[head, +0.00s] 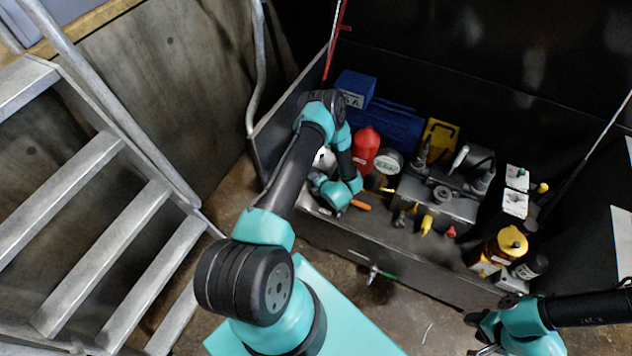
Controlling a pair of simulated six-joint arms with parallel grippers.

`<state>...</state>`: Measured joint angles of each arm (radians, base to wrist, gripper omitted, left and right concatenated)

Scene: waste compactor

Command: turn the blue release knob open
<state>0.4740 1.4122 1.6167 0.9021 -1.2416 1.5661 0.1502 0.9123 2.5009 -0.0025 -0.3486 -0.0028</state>
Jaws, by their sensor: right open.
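I cannot make out a blue release knob in the head view. A dark hydraulic unit (437,203) with black levers, a yellow handle (427,224) and a small red knob (450,232) sits in the middle of the open bay. My left arm reaches over the bay's left part; its wrist is beside a red bottle, and its fingertips cannot be made out. My right gripper (474,335) is open at the lower right, in front of the bay and apart from the hydraulic unit.
The red bottle (366,150), a round gauge (388,162), a blue box (355,88) and a yellow-capped bottle (512,242) crowd the bay. A small valve with a green handle (376,271) projects from the front wall (335,239). Metal stairs (125,245) stand at the left.

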